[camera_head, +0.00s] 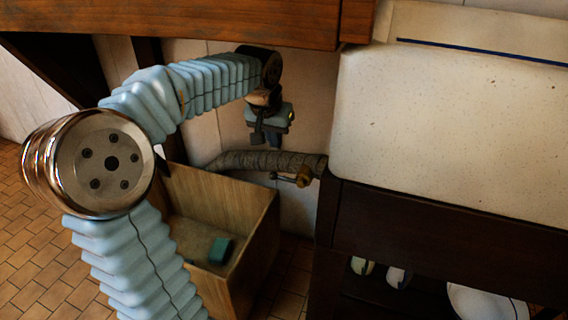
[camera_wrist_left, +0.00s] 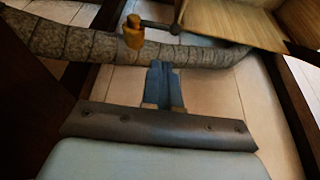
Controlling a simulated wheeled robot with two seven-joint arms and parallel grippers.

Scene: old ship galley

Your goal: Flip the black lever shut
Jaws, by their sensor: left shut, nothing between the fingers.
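A wrapped grey pipe (camera_head: 250,161) runs from the wall to the sink cabinet; it also crosses the top of the wrist view (camera_wrist_left: 80,42). A brass valve (camera_head: 303,177) sits on it near the cabinet and shows in the wrist view (camera_wrist_left: 133,33). The black lever (camera_wrist_left: 158,24) sticks out sideways from the valve, roughly along the pipe; in the head view it is small and dark. My left gripper (camera_head: 274,139) hangs just above the pipe, left of the valve. Its blue fingers (camera_wrist_left: 162,66) are shut and empty, pointing toward the pipe, apart from the lever. My right gripper is out of view.
A wooden crate (camera_head: 258,230) with a green block (camera_head: 220,250) stands below the pipe. The white sink (camera_head: 440,130) and its dark cabinet (camera_head: 430,235) close off the right. A wooden beam (camera_head: 180,22) hangs over my left arm. Dishes (camera_head: 480,302) sit low at right.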

